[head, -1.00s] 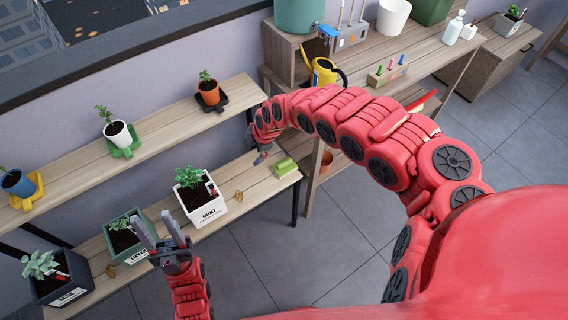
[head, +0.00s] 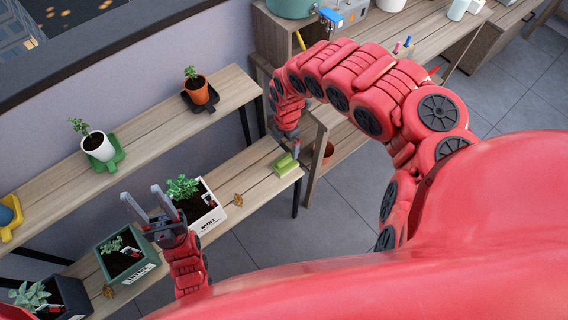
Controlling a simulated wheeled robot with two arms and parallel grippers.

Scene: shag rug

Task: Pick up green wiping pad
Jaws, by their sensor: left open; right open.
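The green wiping pad (head: 284,163) lies at the right end of the lower wooden shelf. My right gripper (head: 290,151) points down just above the pad, close to its far side. Its fingers are small and partly hidden by my arm, so I cannot tell whether they touch the pad. My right gripper is open with nothing seen in it. My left gripper (head: 142,200) is open and empty, its fingers pointing up and away near the planters.
A white mint planter (head: 208,218), a green planter (head: 147,262) and a dark planter (head: 76,296) stand on the lower shelf (head: 257,181). The upper shelf (head: 150,125) holds small pots. A wooden bench (head: 352,130) stands at the right.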

